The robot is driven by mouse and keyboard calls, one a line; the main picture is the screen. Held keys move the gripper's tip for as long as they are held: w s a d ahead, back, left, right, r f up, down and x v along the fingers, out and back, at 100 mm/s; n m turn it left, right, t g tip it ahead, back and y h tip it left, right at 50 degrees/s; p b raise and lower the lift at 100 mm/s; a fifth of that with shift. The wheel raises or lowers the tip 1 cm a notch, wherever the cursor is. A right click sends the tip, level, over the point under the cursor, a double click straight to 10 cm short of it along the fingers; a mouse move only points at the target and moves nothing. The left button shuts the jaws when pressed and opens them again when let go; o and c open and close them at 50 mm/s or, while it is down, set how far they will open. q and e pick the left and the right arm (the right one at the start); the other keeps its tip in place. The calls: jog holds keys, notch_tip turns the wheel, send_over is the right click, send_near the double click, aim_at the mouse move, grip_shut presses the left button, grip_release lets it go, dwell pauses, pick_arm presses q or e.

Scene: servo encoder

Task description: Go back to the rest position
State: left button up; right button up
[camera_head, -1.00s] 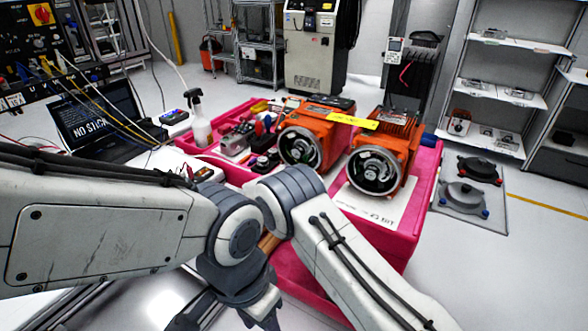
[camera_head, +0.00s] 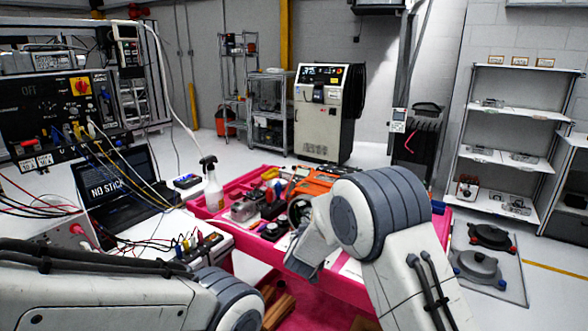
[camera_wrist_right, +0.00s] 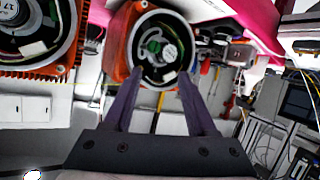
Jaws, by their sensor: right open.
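My right gripper (camera_wrist_right: 162,76) is open in the right wrist view. Nothing shows between its two dark fingers, and an orange servo motor (camera_wrist_right: 117,45) with a round open end lies beyond the fingertips. A second orange motor (camera_wrist_right: 62,72) is at the upper left of that view. In the head view my right arm covers most of the motors; an orange housing (camera_head: 312,183) shows behind it. The right gripper itself does not show clearly there. My left arm crosses the lower left of the head view, and its gripper is out of frame.
A pink-topped bench (camera_head: 350,291) holds a spray bottle (camera_head: 213,190) and small parts. A laptop (camera_head: 112,180) and a wired panel (camera_head: 60,110) stand at the left. A machine cabinet (camera_head: 322,120) and shelves (camera_head: 505,155) stand behind.

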jog(key=s+d+f+g+y, duration=0.1)
jog(key=s+d+g, duration=0.35)
jog(key=s, duration=0.65)
jog(key=s+d+f+g, duration=0.1)
jog(key=s+d+g, duration=0.3)
jog(key=s, duration=0.7)
jog(key=s+d+f+g+y, duration=0.1)
jog(key=s+d+g, duration=0.1)
jog(key=s+d, duration=0.65)
jog(key=s+a+r+n+g, duration=0.1)
jog(key=s+a+r+n, duration=0.1)
jog(key=s+a, duration=0.6)
jog(key=s+a+r+n+g, duration=0.2)
jog(key=s+a+n, duration=0.3)
jog(key=s+a, duration=0.3)
jog(key=shift+s+a+r+y, duration=0.3)
jog(key=shift+s+r, duration=0.1)
jog(key=shift+r, duration=0.45)
